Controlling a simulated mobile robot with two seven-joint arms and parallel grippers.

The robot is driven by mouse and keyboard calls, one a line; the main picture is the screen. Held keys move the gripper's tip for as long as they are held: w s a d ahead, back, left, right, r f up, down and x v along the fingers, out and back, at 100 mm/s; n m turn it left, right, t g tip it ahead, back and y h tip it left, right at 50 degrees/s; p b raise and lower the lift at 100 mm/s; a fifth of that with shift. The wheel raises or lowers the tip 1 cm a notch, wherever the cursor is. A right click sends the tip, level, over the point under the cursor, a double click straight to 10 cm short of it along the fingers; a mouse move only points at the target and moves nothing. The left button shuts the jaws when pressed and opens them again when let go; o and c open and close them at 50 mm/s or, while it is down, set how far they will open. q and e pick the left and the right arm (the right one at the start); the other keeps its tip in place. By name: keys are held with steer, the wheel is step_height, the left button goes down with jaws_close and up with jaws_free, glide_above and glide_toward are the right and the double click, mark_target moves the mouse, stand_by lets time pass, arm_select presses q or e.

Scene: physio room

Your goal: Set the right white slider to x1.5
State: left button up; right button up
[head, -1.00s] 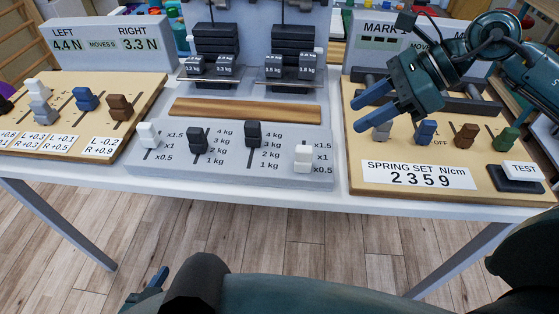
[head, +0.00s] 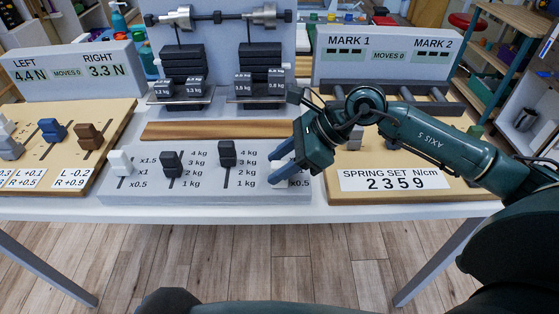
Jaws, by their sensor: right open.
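The grey slider panel (head: 200,192) lies on the table and carries two white and two dark sliders. The right white slider (head: 279,163) is mostly hidden by my right gripper (head: 281,163); only a pale patch shows between the fingers. My left gripper is out of view.
The left white slider (head: 121,162) and two dark sliders (head: 172,162) stand left of my gripper. A wooden strip (head: 217,130) and weight stacks are behind. The wooden spring board (head: 340,183) is to the right, under my arm.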

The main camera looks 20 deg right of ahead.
steer(key=shift+a+f, duration=0.1)
steer(key=shift+c, duration=0.2)
jaws_close()
steer(key=shift+w, duration=0.15)
stand_by(0.3)
